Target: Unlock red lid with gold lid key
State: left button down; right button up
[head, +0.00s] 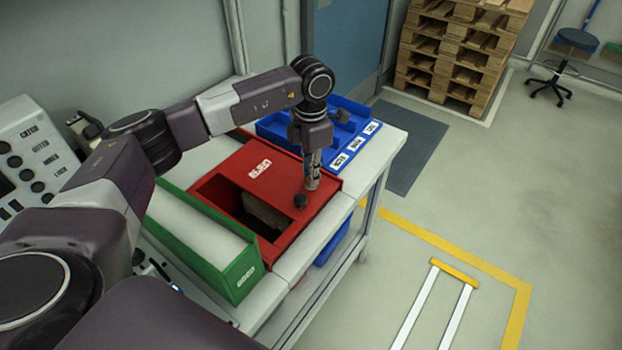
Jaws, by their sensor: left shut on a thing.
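The red box has a red lid (262,170) with a white label on top. Its left part is open, and a brown-grey block (264,214) shows inside. A dark round knob (300,201) sits on the lid near its front right. My left gripper (311,183) points down over the right part of the lid, just behind the knob. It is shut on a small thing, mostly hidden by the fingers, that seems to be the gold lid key. I cannot tell if the key touches the lid. My right gripper is not in view.
A green bin (214,254) stands at the left of the red box, and a blue tray (356,128) with labelled compartments stands behind it. The table's right edge (378,185) is close. A control panel (28,150) is at far left. The floor at right is mostly clear.

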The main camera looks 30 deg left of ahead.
pick_arm(q)
jog(key=m+b, duration=0.2)
jog(key=m, duration=0.1)
jog(key=shift+w+f+m, duration=0.1)
jog(key=shift+m, duration=0.2)
jog(key=m+b, duration=0.1)
jog(key=m, duration=0.1)
jog(key=shift+m+b, duration=0.35)
jog(key=shift+m, duration=0.05)
jog(key=m+b, duration=0.1)
jog(key=m, duration=0.3)
jog(key=shift+b, duration=0.35)
jog(key=shift+r+m+b, duration=0.2)
jog(key=shift+m+b, duration=0.1)
jog(key=shift+m, duration=0.7)
jog(key=c, duration=2)
grip_release()
jog(key=shift+o, duration=0.2)
